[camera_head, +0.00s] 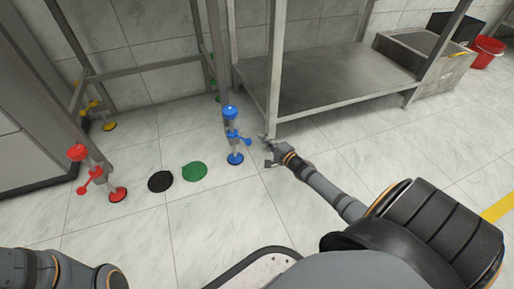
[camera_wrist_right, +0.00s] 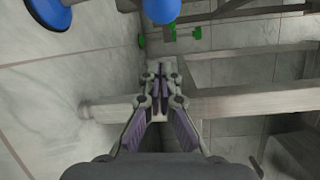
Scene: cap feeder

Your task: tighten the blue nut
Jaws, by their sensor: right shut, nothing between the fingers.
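A blue fitting stands on the floor by the metal rack. It has a blue cap (camera_head: 230,112) on top, a blue winged part (camera_head: 236,139) on its stem and a blue base disc (camera_head: 235,158). I cannot tell which part is the nut. My right gripper (camera_head: 268,150) is just right of the stem, apparently apart from it. In the right wrist view its fingers (camera_wrist_right: 161,82) are shut and empty. A rounded blue part (camera_wrist_right: 161,9) shows beyond the fingertips, and a blue disc (camera_wrist_right: 52,12) at top left. My left gripper is out of view.
A red fitting (camera_head: 76,153) and a yellow one (camera_head: 109,126) stand to the left. A black disc (camera_head: 160,181) and a green disc (camera_head: 194,171) lie on the floor. A metal rack (camera_head: 330,88) stands close behind my right gripper. Floor in front is clear.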

